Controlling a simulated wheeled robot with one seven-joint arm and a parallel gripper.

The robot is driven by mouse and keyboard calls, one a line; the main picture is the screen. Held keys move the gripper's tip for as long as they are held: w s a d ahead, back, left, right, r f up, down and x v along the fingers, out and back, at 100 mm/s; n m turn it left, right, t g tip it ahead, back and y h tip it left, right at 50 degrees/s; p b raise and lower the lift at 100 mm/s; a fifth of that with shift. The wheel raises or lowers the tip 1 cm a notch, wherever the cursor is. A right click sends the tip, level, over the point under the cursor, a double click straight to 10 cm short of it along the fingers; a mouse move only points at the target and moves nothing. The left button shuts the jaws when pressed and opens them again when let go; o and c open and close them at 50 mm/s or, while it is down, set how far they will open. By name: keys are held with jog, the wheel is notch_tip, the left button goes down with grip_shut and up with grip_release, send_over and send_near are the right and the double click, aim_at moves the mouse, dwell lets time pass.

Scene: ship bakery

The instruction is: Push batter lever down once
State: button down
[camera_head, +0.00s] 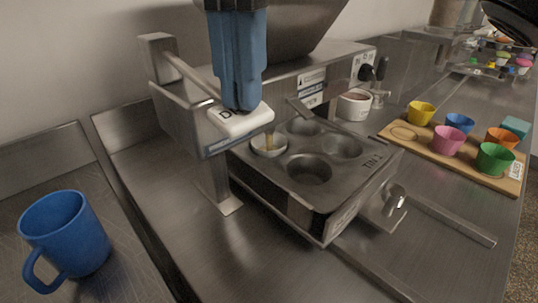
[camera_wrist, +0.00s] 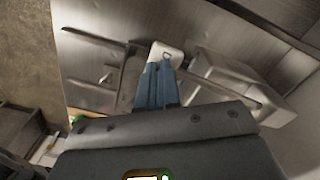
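The batter lever is a metal bar with a white block-shaped handle (camera_head: 245,122) at its end, bearing dark lettering. The handle also shows in the wrist view (camera_wrist: 168,52). My gripper (camera_head: 242,106) has blue fingers pointing down, side by side with no clear gap, with nothing held between them. The fingertips are at the top of the white handle and seem to touch it, though contact is hard to confirm. The steel batter machine (camera_head: 180,103) carries the lever. Below it is a dark muffin tin (camera_head: 318,200) with several cups; a pale cup with something tan shows at its left.
A blue mug (camera_head: 66,236) stands at the front left. A white cup (camera_head: 354,104) stands behind the tin. A wooden board (camera_head: 424,149) with several coloured cups lies to the right. A metal handle and rail (camera_head: 450,222) are right of the tin.

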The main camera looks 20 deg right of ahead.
jog(key=shift+r, duration=0.1)
notch_tip(320, 180, up, 7)
jog(key=p, duration=0.4)
dwell(1.0)
jog(key=shift+r, duration=0.15)
dwell(0.4)
notch_tip(320, 180, up, 6)
jog(key=p, duration=0.3)
dwell(0.4)
